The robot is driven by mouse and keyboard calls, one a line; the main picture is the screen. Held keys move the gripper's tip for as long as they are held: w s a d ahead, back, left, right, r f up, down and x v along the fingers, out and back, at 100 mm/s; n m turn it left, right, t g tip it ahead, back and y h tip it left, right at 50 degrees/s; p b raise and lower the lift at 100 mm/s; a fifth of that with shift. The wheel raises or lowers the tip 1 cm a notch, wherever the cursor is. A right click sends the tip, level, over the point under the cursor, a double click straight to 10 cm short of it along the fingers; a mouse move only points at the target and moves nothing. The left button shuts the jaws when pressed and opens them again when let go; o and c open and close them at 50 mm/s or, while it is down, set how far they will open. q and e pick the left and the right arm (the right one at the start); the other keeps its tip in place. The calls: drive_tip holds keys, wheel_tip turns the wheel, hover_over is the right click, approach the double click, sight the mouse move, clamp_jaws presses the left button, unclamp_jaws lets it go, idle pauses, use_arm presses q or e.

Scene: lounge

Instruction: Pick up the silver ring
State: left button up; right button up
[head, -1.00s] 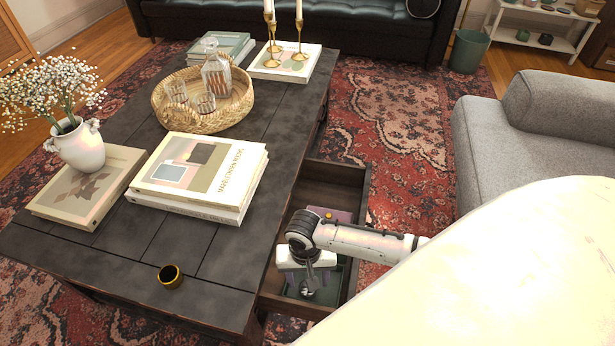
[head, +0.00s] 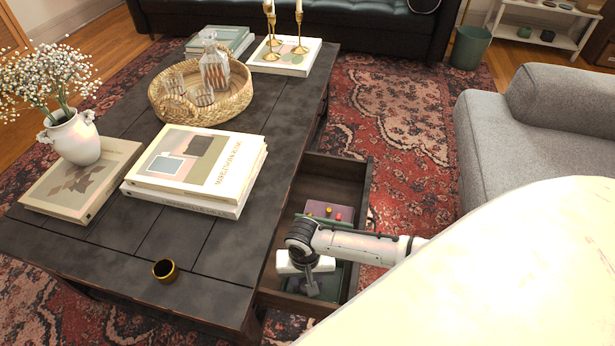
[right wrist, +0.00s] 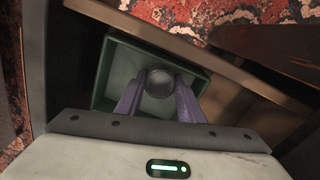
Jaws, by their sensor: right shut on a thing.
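My right gripper (head: 312,290) reaches down into the open drawer (head: 345,172) of the dark coffee table. In the right wrist view my right gripper (right wrist: 160,95) is shut on a round, grey metallic thing (right wrist: 160,82), which I take for the silver ring; no hole shows in it. Behind it is a green-rimmed box (right wrist: 196,66) with a pale inside. I cannot tell whether the held thing touches the box floor. The gripper hides it in the head view. My left gripper is not in view.
A purple box (head: 322,209) with small red and yellow things lies farther back in the drawer. On the tabletop are a small gold-and-black cup (head: 165,271), stacked books (head: 190,208), a wicker tray (head: 235,105) and a flower vase (head: 75,140). A grey sofa (head: 500,130) stands right.

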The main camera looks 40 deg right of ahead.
drive_tip(key=shift+r, duration=0.1)
